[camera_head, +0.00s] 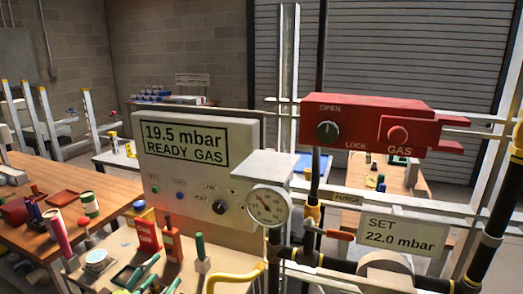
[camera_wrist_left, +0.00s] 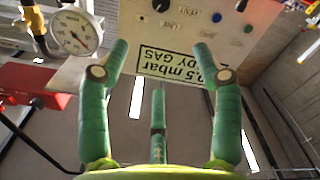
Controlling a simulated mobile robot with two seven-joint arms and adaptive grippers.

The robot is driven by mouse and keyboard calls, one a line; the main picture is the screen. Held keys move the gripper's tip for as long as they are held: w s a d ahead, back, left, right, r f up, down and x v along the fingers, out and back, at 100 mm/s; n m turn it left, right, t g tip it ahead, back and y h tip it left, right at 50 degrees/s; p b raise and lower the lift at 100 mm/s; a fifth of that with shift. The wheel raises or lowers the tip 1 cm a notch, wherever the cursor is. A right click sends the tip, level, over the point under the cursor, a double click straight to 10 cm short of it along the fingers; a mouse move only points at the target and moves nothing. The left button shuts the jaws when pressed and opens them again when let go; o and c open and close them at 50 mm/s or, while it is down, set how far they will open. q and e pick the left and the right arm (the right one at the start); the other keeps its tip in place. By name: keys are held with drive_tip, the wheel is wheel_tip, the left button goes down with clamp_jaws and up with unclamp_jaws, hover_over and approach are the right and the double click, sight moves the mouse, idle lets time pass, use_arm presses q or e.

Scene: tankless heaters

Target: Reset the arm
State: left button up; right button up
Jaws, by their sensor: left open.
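The panel shows upside down beyond the fingertips in that view (camera_wrist_left: 215,20). Its display (camera_head: 186,145) reads "19.5 mbar READY GAS". My right gripper does not show.
A pressure gauge (camera_head: 268,205), a red gas box (camera_head: 375,125), dark pipes (camera_head: 330,262) and a "SET 22.0 mbar" sign (camera_head: 402,235) stand to the right. A wooden bench (camera_head: 113,193) with bottles and cans is at left. A grey shutter (camera_head: 420,50) closes the back.

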use_arm(q)
drive_tip(key=s+a+f+g+y, duration=0.1)
drive_tip(key=a+f+g+y, duration=0.1)
drive_tip(key=f, duration=1)
drive_tip(key=a+f+g+y, duration=0.2)
drive_tip(key=a+f, duration=0.1)
drive_tip(key=f, duration=0.8)
drive_tip(key=s+f+m+g+y, duration=0.1)
drive_tip(key=s+f+g, duration=0.1)
drive_tip(key=s+f, duration=0.45)
drive_tip(key=s+f+g+y, duration=0.1)
drive_tip(key=s+f+g, duration=0.15)
drive_tip(key=f, duration=0.75)
drive_tip(key=s+d+f+m+g, duration=0.1)
drive_tip(key=s+f+m+g, duration=0.1)
drive_tip(key=s+f, duration=0.4)
drive_tip(key=s+d+f+m+g, duration=0.2)
drive_tip(key=s+f, duration=0.5)
drive_tip(key=s, duration=1)
drive_tip(key=s+d+f+m+g, duration=0.2)
drive_tip(key=s+f, duration=0.4)
drive_tip(key=s, duration=0.6)
drive_tip(key=shift+s+f+g, duration=0.25)
drive_tip(key=shift+g, duration=0.5)
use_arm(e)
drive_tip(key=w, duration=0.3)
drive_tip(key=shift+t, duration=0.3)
